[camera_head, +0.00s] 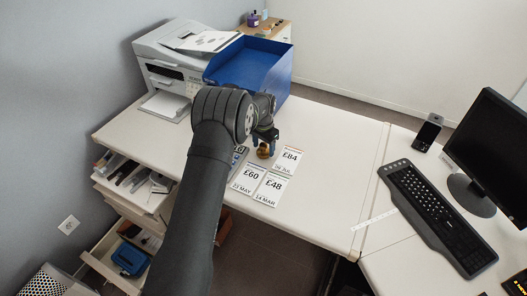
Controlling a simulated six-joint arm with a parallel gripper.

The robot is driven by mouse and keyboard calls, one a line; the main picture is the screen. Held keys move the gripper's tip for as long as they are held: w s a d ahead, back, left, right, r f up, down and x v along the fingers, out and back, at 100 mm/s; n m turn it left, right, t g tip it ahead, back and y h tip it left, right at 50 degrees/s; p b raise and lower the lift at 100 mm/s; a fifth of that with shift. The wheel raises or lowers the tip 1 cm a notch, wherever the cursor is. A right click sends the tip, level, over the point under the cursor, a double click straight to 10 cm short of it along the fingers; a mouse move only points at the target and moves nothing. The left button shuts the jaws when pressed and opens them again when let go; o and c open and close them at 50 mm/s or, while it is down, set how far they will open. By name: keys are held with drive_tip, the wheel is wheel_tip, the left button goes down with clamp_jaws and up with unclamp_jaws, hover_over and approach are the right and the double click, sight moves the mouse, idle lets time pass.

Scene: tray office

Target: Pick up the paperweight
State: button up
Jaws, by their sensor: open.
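The paperweight appears to be the small amber-brown object (263,151) on the white desk, just under the end of my arm. My gripper (262,139) is above it and open, with its fingers pointing down close to the object. Part of the object is hidden by the gripper, and I cannot tell whether the fingers touch it.
Price cards (270,188) lie in front of the object, with another card (287,160) at its right. A blue tray (250,62) and a white printer (168,62) stand behind. A keyboard (433,210) and monitor (492,150) are at right. Open drawers (130,185) stick out at left.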

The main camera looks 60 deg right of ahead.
clamp_jaws()
drive_tip(key=shift+r, duration=0.1)
